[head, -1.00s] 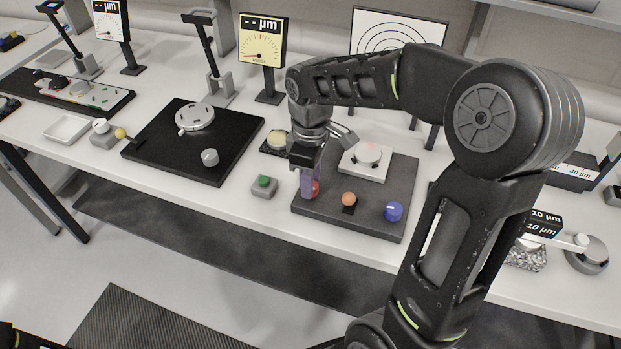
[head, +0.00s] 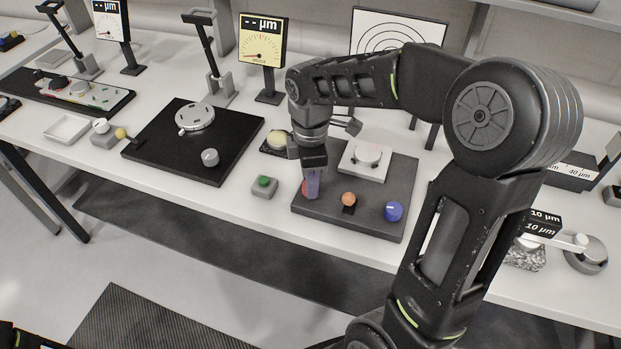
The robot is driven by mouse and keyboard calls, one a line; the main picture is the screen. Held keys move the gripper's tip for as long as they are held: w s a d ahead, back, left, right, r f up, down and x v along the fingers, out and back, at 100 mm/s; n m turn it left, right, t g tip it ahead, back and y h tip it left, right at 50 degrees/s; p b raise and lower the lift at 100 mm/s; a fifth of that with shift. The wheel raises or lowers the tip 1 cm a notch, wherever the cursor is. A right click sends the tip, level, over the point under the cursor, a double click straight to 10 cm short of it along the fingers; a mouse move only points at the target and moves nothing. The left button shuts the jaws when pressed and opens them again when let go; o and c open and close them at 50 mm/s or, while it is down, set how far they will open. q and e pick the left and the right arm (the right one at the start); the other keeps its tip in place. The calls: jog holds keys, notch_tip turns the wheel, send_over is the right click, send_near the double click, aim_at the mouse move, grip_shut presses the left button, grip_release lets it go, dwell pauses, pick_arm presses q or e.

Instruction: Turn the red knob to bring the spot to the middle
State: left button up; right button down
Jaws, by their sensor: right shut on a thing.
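The red knob (head: 304,188) sits at the front left of the dark grey mirror fixture plate (head: 370,222). My right gripper (head: 311,190) comes down over it and is shut on it; its fingers hide most of the knob. A blue knob (head: 393,211) with a pale mark is at the front right of the plate. A light mount with a round mirror (head: 368,154) stands at the back of the plate. The target board with rings (head: 385,38) stands behind, partly covered by my right arm; no spot is visible on its uncovered part. My left gripper is out of view.
An orange ball-topped knob (head: 348,198) stands between the red and blue knobs. A green button box (head: 264,186) is just left of the plate. A black plate (head: 180,170) with a round stage and a dial gauge (head: 262,45) are further left.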

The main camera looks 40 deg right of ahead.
jog(key=c, duration=1)
grip_release()
jog(key=shift+r, duration=0.15)
notch_tip(320, 180, up, 8)
jog(key=shift+f+b, duration=0.2)
jog(key=shift+b, duration=0.15)
